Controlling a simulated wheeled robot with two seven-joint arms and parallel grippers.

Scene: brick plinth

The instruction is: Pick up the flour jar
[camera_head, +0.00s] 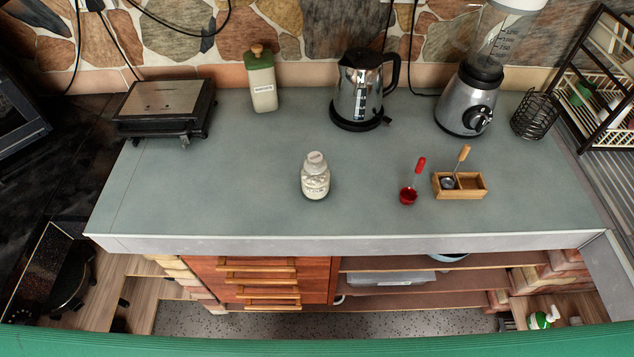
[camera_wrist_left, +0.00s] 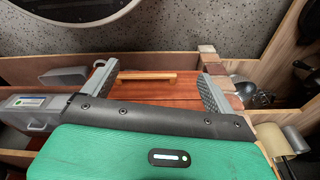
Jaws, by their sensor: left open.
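A small jar of white powder (camera_head: 315,181), which looks like the flour jar, stands upright on the grey-green counter (camera_head: 250,200), near the middle front. It has a pale lid and some faint lettering on its front. My left gripper (camera_wrist_left: 158,62) shows only in the left wrist view. It is open, with its two fingers wide apart and nothing between them. Beyond the fingers are red wooden drawers with a light handle (camera_wrist_left: 147,77). The jar is not in the left wrist view. My right gripper is in neither view.
Behind the jar stand a labelled canister (camera_head: 262,84) and a kettle (camera_head: 357,93). A grill (camera_head: 165,107) is at left, and a blender (camera_head: 468,100) at right. The counter around the jar is clear.

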